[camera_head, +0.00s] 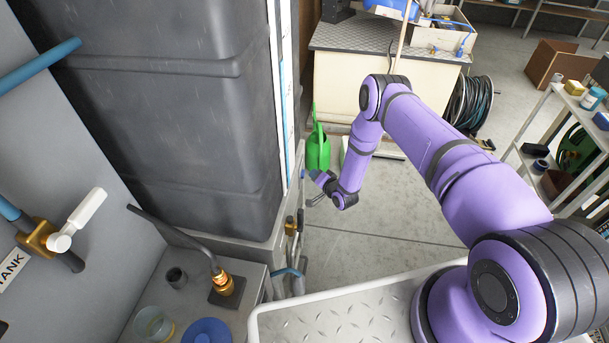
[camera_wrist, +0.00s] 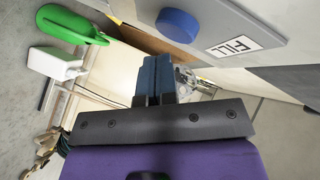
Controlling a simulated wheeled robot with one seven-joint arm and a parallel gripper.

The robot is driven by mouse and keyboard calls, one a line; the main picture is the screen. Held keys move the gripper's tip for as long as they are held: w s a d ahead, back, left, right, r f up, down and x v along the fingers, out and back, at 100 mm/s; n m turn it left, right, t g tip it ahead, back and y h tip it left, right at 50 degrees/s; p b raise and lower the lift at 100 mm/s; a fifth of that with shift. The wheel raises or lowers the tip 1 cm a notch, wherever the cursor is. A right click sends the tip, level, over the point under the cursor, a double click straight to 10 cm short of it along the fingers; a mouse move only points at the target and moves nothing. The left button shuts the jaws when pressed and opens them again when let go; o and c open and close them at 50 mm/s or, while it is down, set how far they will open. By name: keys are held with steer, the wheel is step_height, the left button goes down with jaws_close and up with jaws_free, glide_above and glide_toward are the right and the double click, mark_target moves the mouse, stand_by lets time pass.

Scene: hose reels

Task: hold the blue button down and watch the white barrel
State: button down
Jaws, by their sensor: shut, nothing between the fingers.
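The blue button (camera_wrist: 178,24) is a round cap on a grey panel at the top of the wrist view, beside a white FILL label (camera_wrist: 240,45). My gripper (camera_wrist: 157,62) points toward that panel, its two blue fingers shut together and empty. In the picture the fingertips lie just short of the button; I see no clear contact. In the head view my gripper (camera_head: 312,175) is beside the tank's right edge, and the button cannot be made out there. I cannot identify a white barrel with certainty in either view.
A large dark grey tank (camera_head: 170,110) fills the left of the head view. A green watering can (camera_head: 318,152) stands on the floor behind my gripper. A workbench (camera_head: 345,75) is at the back, with a hose reel (camera_head: 470,105) to its right. Open floor lies below my arm.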

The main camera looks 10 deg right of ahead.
steer(key=shift+a, duration=0.15)
steer(key=shift+w+a, duration=0.2)
steer(key=shift+a, duration=0.05)
steer(key=shift+w+a, duration=0.2)
steer(key=shift+a, duration=0.35)
stand_by(3.0)
steer(key=shift+d, duration=0.15)
stand_by(0.3)
steer(key=shift+s+d, duration=0.4)
steer(key=shift+d, duration=0.35)
steer(key=shift+d, duration=0.1)
steer(key=shift+s+d, duration=0.3)
steer(key=shift+d, duration=0.45)
steer(key=shift+s+d, duration=0.35)
steer(key=shift+d, duration=0.4)
steer(key=shift+s+d, duration=0.3)
steer(key=shift+d, duration=0.45)
steer(key=shift+r, duration=0.1)
